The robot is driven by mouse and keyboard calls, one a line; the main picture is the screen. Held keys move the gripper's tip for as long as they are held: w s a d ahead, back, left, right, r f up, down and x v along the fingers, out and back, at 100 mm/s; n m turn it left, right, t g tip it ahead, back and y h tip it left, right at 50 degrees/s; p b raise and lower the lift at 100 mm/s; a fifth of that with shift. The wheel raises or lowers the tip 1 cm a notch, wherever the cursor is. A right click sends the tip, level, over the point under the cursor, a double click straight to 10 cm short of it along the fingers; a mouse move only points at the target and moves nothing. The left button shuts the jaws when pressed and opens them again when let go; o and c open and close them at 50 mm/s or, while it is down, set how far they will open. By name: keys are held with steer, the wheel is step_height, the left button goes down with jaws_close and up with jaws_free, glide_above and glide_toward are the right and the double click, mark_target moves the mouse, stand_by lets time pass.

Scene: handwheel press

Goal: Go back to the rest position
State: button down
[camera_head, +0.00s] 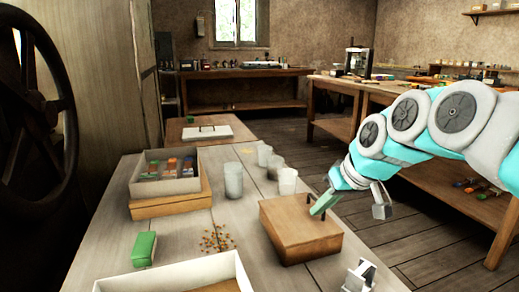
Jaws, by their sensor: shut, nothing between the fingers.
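My arm reaches in from the right edge. My gripper (318,210) points down and left, with its teal fingers together and nothing seen in them. Its tip is at the dark handle on top of a brown wooden box (296,236) on the near table. I cannot tell whether it touches the handle. A grey bracket-like part hangs beside my wrist on the right. A large dark handwheel (68,110) stands at the left edge, well apart from my gripper.
The near table (100,240) holds a tray of coloured pieces (140,188), several cups (233,181), a green block (144,248), small brown bits (217,238), an open white tray (130,285) and a metal piece (361,276). Workbenches stand behind. Floor (400,235) shows to the right.

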steer(key=s+f+m+g+h, duration=0.1)
steer(key=s+f+g, duration=0.1)
steer(key=s+f, duration=0.4)
steer(key=s+f+m+g+h, duration=0.1)
steer(key=s+f, duration=0.5)
steer(key=s, duration=0.8)
steer(key=s+f+m+g+h, duration=0.1)
steer(key=s+f+g, duration=0.3)
steer(key=s, duration=0.6)
step_height(320, 180, down, 3)
steer(key=shift+s+d+r+h, duration=0.2)
steer(key=shift+s+h, duration=0.15)
steer(key=shift+h, duration=0.15)
